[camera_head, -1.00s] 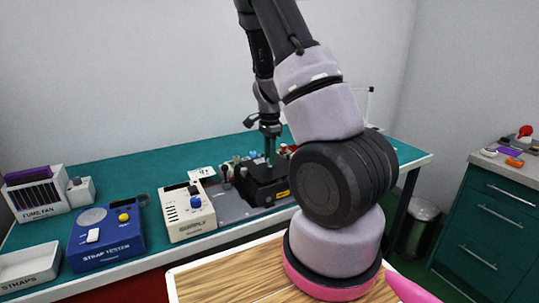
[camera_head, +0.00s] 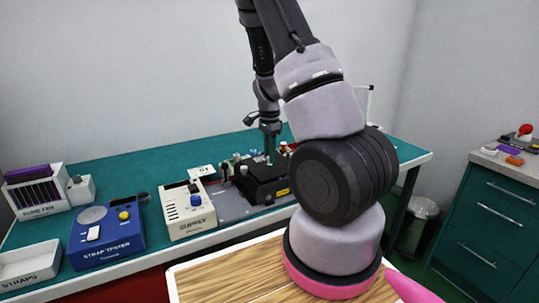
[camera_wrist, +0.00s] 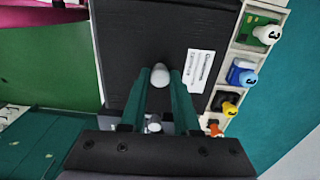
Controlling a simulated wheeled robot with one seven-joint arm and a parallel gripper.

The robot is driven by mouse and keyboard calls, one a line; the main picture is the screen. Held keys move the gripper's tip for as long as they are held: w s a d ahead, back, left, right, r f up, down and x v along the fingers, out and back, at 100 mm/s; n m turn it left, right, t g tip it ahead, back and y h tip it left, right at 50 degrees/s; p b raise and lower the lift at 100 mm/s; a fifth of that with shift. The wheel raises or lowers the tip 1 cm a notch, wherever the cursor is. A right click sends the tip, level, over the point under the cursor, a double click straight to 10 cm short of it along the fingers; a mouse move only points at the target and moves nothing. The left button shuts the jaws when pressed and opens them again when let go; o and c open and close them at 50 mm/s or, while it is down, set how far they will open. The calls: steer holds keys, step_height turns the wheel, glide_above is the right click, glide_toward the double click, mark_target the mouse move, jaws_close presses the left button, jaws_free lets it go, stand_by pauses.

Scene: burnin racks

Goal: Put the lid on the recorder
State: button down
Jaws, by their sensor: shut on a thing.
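My gripper (camera_wrist: 158,78) is shut on the pale knob (camera_wrist: 159,74) of a flat black lid (camera_wrist: 140,35), seen in the wrist view with a finger on each side. A white printed label (camera_wrist: 200,68) lies right of the knob. In the head view my gripper (camera_head: 269,152) points straight down over the black recorder (camera_head: 268,192), which has a yellow label on its front. The dark lid shows at the recorder's top, below my fingers. I cannot tell whether the lid touches the recorder or sits slightly above it.
A row of compartments with numbered coloured knobs (camera_wrist: 244,76) runs close along the lid's right side. On the green bench (camera_head: 150,178), the cream supply box (camera_head: 188,212), blue strap tester (camera_head: 106,235) and straps tray (camera_head: 30,265) stand left of the recorder.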

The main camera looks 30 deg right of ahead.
steer(key=shift+f, duration=0.5)
stand_by(0.8)
steer(key=c, duration=0.6)
jaws_free()
steer(key=shift+o, duration=0.2)
steer(key=shift+r, duration=2.5)
steer(key=shift+r, duration=0.1)
steer(key=shift+r, duration=1.9)
